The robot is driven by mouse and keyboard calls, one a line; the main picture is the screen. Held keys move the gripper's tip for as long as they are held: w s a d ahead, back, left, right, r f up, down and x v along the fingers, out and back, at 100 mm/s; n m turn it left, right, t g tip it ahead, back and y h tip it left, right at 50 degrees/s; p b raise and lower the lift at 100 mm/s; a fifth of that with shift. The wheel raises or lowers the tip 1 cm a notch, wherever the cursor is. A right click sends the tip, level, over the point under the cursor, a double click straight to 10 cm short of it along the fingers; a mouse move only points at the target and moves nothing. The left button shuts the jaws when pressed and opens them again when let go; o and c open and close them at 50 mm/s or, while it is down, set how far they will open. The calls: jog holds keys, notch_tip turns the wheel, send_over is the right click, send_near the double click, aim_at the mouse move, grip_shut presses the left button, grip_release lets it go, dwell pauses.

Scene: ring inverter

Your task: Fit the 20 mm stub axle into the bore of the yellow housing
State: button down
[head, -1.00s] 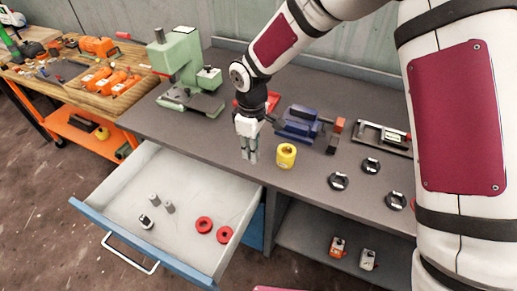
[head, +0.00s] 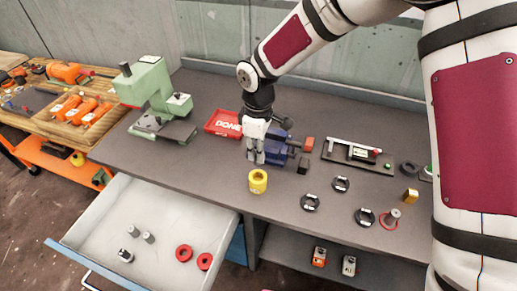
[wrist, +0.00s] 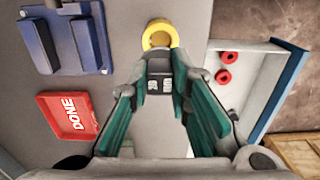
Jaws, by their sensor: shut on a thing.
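The yellow housing (head: 258,182) stands upright on the grey bench near its front edge, its bore facing up. It also shows in the wrist view (wrist: 158,32), just beyond my fingertips. My gripper (head: 256,160) points down, just behind and above the housing in the head view. In the wrist view its green-lined fingers (wrist: 158,98) are shut on a grey stub axle (wrist: 159,68) with a dark marked face. The marking is too small to read surely. The axle appears apart from the housing; its lower end is hidden.
A red DONE tray (head: 224,124) and blue vise (head: 276,146) stand behind. The open drawer (head: 90,220) holds several grey cylinders (head: 134,231) and red rings (head: 184,253). Black round parts (head: 311,202) lie right of the housing. A green press (head: 150,95) stands left.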

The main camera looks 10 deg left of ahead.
jog(key=shift+a+f+b, duration=0.1)
jog(key=shift+f+b, duration=0.7)
jog(key=shift+f, duration=2.1)
jog(key=shift+f+b, duration=0.8)
jog(key=shift+f, duration=0.75)
jog(key=c, duration=1.4)
grip_release()
notch_tip(320, 180, up, 12)
jog(key=shift+r, duration=0.1)
